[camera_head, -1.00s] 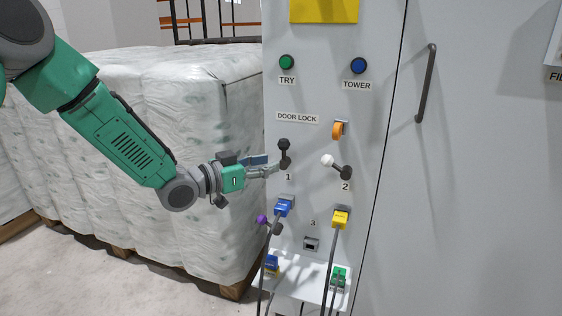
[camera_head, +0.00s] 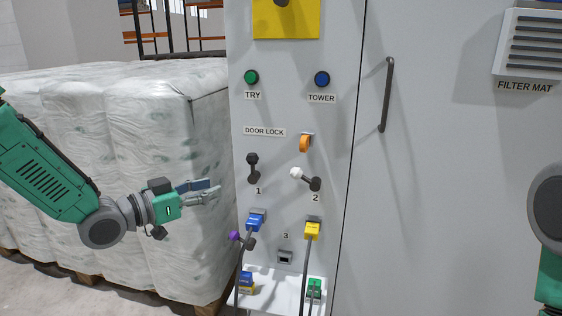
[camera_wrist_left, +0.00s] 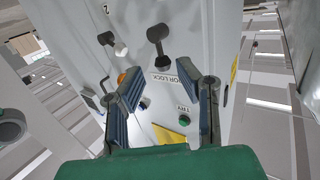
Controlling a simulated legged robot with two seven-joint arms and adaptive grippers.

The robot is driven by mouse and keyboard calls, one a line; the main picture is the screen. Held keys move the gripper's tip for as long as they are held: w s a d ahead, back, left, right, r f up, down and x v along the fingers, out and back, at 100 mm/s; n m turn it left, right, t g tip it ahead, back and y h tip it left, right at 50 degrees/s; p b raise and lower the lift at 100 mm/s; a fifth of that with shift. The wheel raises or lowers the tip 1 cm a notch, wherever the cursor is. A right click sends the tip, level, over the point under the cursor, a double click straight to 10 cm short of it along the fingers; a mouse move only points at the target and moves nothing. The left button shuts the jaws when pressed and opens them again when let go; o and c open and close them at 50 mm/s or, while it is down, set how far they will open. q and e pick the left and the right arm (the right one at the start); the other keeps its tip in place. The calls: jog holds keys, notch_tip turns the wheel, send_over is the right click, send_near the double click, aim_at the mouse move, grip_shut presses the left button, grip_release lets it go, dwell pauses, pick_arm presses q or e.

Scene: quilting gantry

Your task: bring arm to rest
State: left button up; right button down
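My left gripper (camera_head: 212,190) is in front of the wrapped pallet load, just left of the grey cabinet. Its two blue-padded fingers stand apart in the left wrist view (camera_wrist_left: 168,88), with nothing between them. The black-knobbed lever 1 (camera_head: 252,165) points up on the cabinet front, a short way right of the fingers and clear of them. It also shows beyond the fingertips in the wrist view (camera_wrist_left: 159,40). The white-knobbed lever 2 (camera_head: 306,179) points up and left. Part of my right arm (camera_head: 552,215) shows at the right edge; its gripper is out of frame.
Blue and yellow (camera_head: 312,231) plugs with hanging cables sit below the levers. The wrapped pallet load (camera_head: 110,130) stands behind my left arm.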

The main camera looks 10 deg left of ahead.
pick_arm(q)
jog(key=s+d+f+n+g+y, duration=0.1)
jog(key=s+f+n+g+y, duration=0.25)
jog(key=s+f, duration=0.9)
jog(key=s+d+f+n+g+y, duration=0.2)
jog(key=s+f+g, duration=0.45)
jog(key=f, duration=1.05)
jog(key=s+a+f+g+y, duration=0.2)
jog(key=s+f, duration=0.1)
jog(key=s, duration=0.6)
jog(key=s+a+f+g+y, duration=0.1)
jog(key=s+a+f+y, duration=0.1)
jog(key=s, duration=0.7)
notch_tip(320, 180, up, 13)
jog(key=n+p, duration=0.1)
jog(key=p, duration=1.2)
jog(key=shift+s, duration=0.25)
jog(key=shift+w+f, duration=0.1)
jog(key=shift+w, duration=0.05)
